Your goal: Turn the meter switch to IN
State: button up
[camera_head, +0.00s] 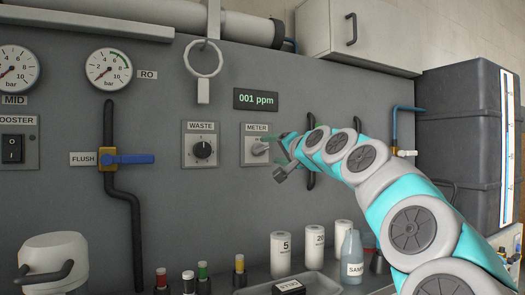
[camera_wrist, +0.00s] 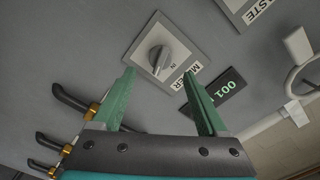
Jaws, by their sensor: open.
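The meter switch is a grey rotary knob (camera_head: 260,149) on a pale plate labelled METER, on the grey wall panel below the 001 ppm display. Which mark the knob points at cannot be told. My gripper (camera_head: 281,156) is just right of the knob in the head view. In the wrist view, my gripper's (camera_wrist: 159,73) two green fingers are spread apart, with the knob just ahead of their tips, between their lines. The gripper holds nothing.
The WASTE knob (camera_head: 203,150) is left of the meter switch. The 001 ppm display (camera_head: 256,99) is above it, and a hanging ring (camera_head: 204,62) is up left. Black handles (camera_wrist: 72,102) on the panel are left in the wrist view. White bottles (camera_head: 281,254) stand below.

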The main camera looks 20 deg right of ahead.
aim_at(263, 150)
jog(key=shift+w+a+p, duration=0.2)
jog(key=shift+w+p, duration=0.2)
jog(key=shift+w, duration=2.95)
jog(key=shift+c, duration=0.2)
grip_shut()
